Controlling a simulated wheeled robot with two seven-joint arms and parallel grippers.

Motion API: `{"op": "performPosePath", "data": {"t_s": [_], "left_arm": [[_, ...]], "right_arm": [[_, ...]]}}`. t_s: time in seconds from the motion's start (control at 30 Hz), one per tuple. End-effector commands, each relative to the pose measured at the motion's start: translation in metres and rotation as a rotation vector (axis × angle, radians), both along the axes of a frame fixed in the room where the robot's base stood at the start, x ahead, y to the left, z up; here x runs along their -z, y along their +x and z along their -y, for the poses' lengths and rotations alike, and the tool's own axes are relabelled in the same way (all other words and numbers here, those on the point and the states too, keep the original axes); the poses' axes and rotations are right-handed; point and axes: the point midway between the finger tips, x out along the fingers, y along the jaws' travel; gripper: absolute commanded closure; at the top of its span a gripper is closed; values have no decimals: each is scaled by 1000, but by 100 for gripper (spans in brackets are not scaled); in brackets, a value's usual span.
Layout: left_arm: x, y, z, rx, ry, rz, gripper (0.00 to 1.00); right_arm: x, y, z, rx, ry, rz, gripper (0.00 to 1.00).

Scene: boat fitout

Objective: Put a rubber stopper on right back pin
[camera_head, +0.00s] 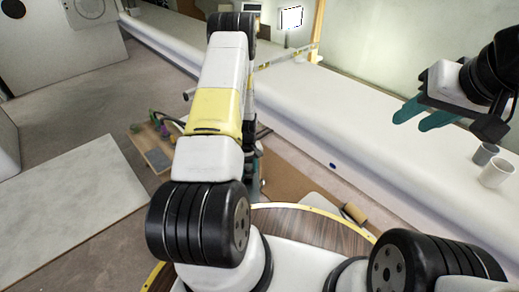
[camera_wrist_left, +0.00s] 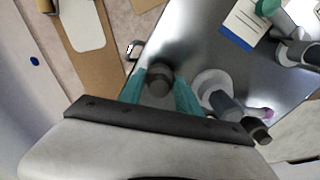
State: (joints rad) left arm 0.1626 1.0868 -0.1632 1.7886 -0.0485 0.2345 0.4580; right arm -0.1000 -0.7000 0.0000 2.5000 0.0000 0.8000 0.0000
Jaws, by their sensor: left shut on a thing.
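My left gripper (camera_wrist_left: 160,97) shows in the left wrist view with its teal fingers shut on a dark round stopper (camera_wrist_left: 159,78). The stopper appears above a grey metallic surface (camera_wrist_left: 190,45). In the head view my left arm hides this gripper and the stopper. I cannot make out the right back pin for certain in either view. My right gripper (camera_head: 423,115) is at the upper right of the head view, above the white bench, with teal fingers close together; their gap is unclear.
Right of the stopper are a white disc with a grey cylinder (camera_wrist_left: 220,98) and a dark cylinder (camera_wrist_left: 260,132). A labelled card (camera_wrist_left: 243,24) lies on the metallic surface. Two cups, one white (camera_head: 496,173) and one grey (camera_head: 485,154), stand on the long white bench (camera_head: 350,130).

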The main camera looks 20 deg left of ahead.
Motion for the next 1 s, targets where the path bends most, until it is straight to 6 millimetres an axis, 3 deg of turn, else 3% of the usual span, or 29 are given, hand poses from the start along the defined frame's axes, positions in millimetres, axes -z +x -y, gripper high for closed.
{"op": "performPosePath", "data": {"t_s": [0.9,0.93,1.0], "left_arm": [[12,0,0,0,1,1,100],[12,0,0,0,1,1,56],[12,0,0,0,0,0,43]], "right_arm": [[0,0,0,0,0,0,64],[0,0,0,0,0,0,64],[0,0,0,0,0,0,64]]}}
